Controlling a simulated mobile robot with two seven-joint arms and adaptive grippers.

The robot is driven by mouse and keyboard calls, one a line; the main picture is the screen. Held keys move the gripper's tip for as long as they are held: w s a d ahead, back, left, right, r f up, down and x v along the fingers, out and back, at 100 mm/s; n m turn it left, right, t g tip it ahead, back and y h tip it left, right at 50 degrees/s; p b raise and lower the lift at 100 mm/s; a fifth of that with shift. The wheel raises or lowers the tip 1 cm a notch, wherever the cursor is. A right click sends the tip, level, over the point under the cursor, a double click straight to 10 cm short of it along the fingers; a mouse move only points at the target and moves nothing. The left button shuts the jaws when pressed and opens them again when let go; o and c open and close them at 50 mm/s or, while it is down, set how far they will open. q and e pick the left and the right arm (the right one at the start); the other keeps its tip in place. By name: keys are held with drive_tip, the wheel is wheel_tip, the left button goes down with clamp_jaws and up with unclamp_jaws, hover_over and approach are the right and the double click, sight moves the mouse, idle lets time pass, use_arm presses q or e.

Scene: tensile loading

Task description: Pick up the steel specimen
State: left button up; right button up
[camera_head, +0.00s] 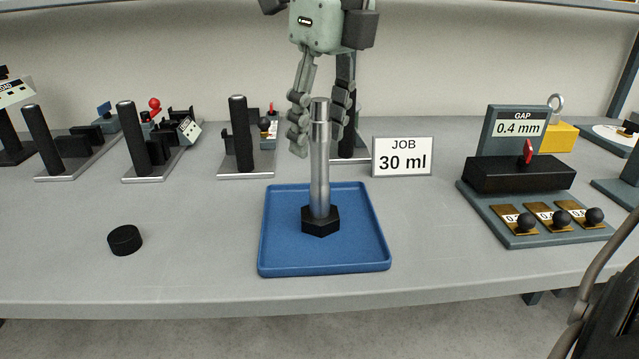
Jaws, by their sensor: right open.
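The steel specimen (319,165) is a shiny silver rod with a slightly wider top section. It stands upright in a black hexagonal base (321,223) on a blue tray (282,258). My right gripper (318,136) hangs down from the top of the view, open, with one finger to each side of the specimen's upper part. The specimen shows in front of part of the right-hand finger. I cannot tell whether either finger touches it.
A black puck (125,240) lies left of the tray. A "JOB 30 ml" sign (402,157) stands behind the tray's right side. Several black-post stands (240,135) line the back left. A "GAP 0.4 mm" device (517,175) stands at right. The front table strip is clear.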

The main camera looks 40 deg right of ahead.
sight(320, 169)
drive_tip(key=shift+w+f, duration=0.15)
drive_tip(key=shift+f, duration=0.55)
drive_tip(key=shift+w+f, duration=0.1)
drive_tip(key=shift+f, duration=0.55)
clamp_jaws()
drive_tip(key=shift+r, duration=0.1)
